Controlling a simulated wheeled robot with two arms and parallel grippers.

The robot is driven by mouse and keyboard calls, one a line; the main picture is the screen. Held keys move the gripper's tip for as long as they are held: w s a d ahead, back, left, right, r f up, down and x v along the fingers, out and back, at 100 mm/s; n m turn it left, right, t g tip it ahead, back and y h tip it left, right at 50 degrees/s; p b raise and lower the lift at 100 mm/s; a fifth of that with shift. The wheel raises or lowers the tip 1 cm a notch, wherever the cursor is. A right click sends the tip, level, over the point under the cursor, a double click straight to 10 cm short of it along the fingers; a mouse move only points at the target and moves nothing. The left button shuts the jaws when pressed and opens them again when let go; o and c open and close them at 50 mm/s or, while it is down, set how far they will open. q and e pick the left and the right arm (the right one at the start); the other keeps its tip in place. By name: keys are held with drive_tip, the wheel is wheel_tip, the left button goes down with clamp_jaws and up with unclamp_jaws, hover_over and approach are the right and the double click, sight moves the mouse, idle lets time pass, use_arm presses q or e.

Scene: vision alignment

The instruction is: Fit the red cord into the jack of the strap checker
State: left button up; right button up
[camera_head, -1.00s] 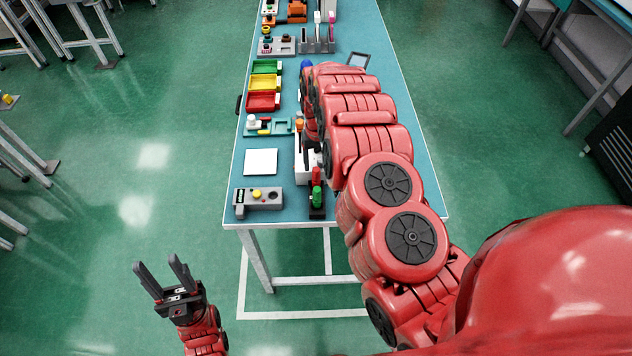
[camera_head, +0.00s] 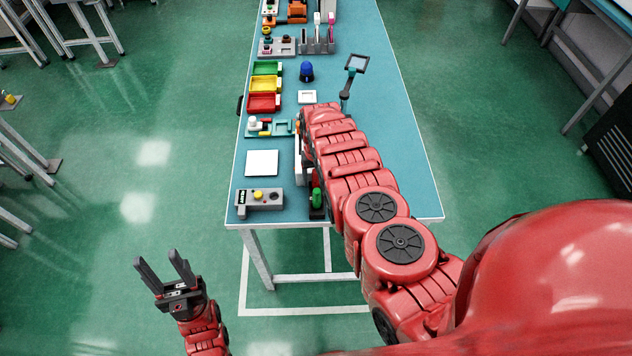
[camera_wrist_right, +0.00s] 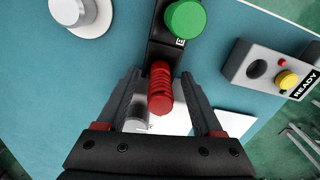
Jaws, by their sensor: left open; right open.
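The red cord (camera_wrist_right: 160,88) shows in the right wrist view as a coiled red piece at the black holder, beside a round green piece (camera_wrist_right: 186,19). My right gripper (camera_wrist_right: 159,77) is open, with its fingers on either side of the red cord; I cannot tell whether they touch it. In the head view my right arm hides this gripper and the red cord. The grey strap checker (camera_head: 259,199) lies at the table's near left corner, with a yellow button and a dark round jack (camera_head: 275,197). My left gripper (camera_head: 165,273) is open and empty, off the table.
The black holder with the green piece (camera_head: 317,197) stands right of the checker. A white square plate (camera_head: 262,163) lies behind the checker. Coloured bins (camera_head: 264,103), a blue dome (camera_head: 306,72) and a small screen on a stand (camera_head: 356,64) are further back. The table's right side is clear.

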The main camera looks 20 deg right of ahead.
drive_tip(key=shift+c, duration=0.2)
clamp_jaws()
drive_tip(key=shift+r, duration=0.1)
idle(0.4)
